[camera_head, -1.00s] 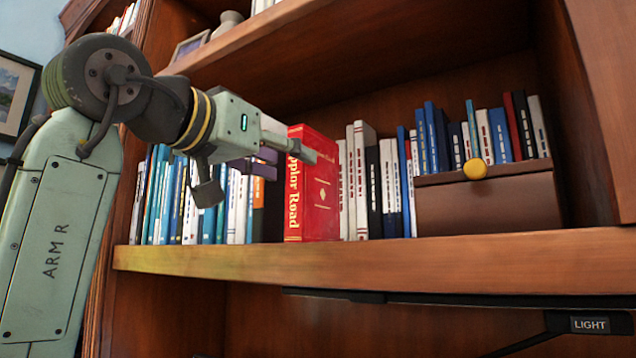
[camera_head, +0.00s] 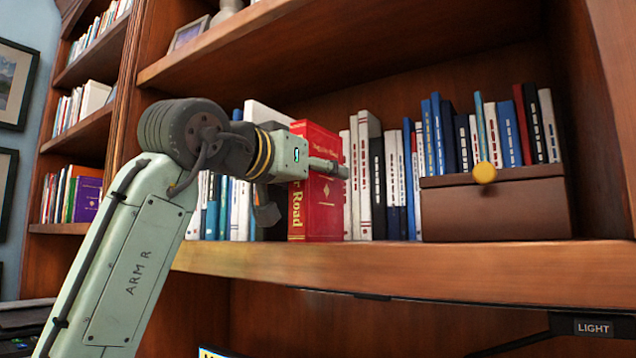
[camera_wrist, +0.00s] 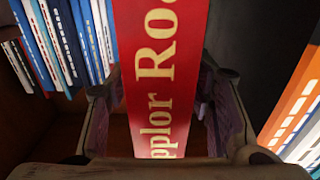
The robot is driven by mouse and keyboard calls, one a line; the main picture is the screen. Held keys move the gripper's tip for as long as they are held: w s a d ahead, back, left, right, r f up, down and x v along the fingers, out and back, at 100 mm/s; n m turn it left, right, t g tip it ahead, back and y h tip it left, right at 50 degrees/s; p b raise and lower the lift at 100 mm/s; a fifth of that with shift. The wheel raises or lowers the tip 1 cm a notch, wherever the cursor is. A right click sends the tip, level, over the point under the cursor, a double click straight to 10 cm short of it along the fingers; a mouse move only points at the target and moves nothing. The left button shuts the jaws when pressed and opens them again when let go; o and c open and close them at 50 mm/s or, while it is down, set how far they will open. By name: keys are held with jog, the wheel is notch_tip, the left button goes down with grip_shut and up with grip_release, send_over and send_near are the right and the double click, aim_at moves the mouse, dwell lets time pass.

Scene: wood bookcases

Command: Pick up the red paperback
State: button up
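The red paperback (camera_head: 318,205) stands upright on the wooden shelf, its gold-lettered spine facing out. My gripper (camera_head: 325,168) is at the book's upper part, with one finger reaching across its front cover. The wrist view shows the red spine (camera_wrist: 160,75) between my two fingers (camera_wrist: 165,110), one on each side. The fingers look open around the book, with narrow gaps near the spine.
White and blue books (camera_head: 365,175) stand close to the right of the red one. A brown box (camera_head: 495,208) with a yellow knob (camera_head: 484,172) sits farther right. More books (camera_head: 212,208) stand to the left. The upper shelf (camera_head: 340,45) is overhead; the shelf's front edge (camera_head: 400,265) lies below.

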grip_shut()
dwell(0.4)
